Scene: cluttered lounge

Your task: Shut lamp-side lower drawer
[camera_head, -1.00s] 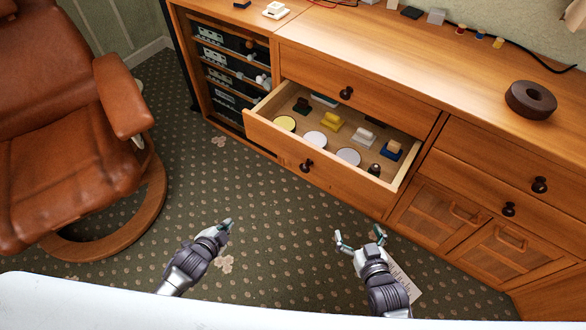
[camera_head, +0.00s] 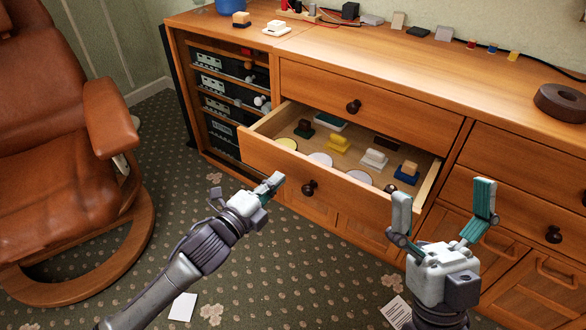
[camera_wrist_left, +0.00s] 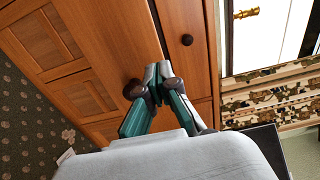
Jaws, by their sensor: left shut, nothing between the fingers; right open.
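The lower drawer (camera_head: 270,167) stands pulled open below a closed upper drawer (camera_head: 375,98) in the wooden cabinet. Its dark round knob (camera_head: 309,188) is on the front panel. Inside lie several small stamp-like blocks and round discs. My left gripper (camera_head: 272,183) is shut and empty, just in front of the drawer's front, left of the knob; I cannot tell whether it touches. The left wrist view shows the shut fingers (camera_wrist_left: 157,75) over a wooden front, with a dark knob (camera_wrist_left: 134,89) beside them. My right gripper (camera_head: 443,190) is open, near the drawer's right end. No lamp shows.
A brown leather chair (camera_head: 70,150) stands at the left. An open shelf bay (camera_head: 225,85) with devices is left of the drawer. A dark ring (camera_head: 562,102) and small items lie on the cabinet top. Carpet (camera_head: 190,185) is free between chair and cabinet.

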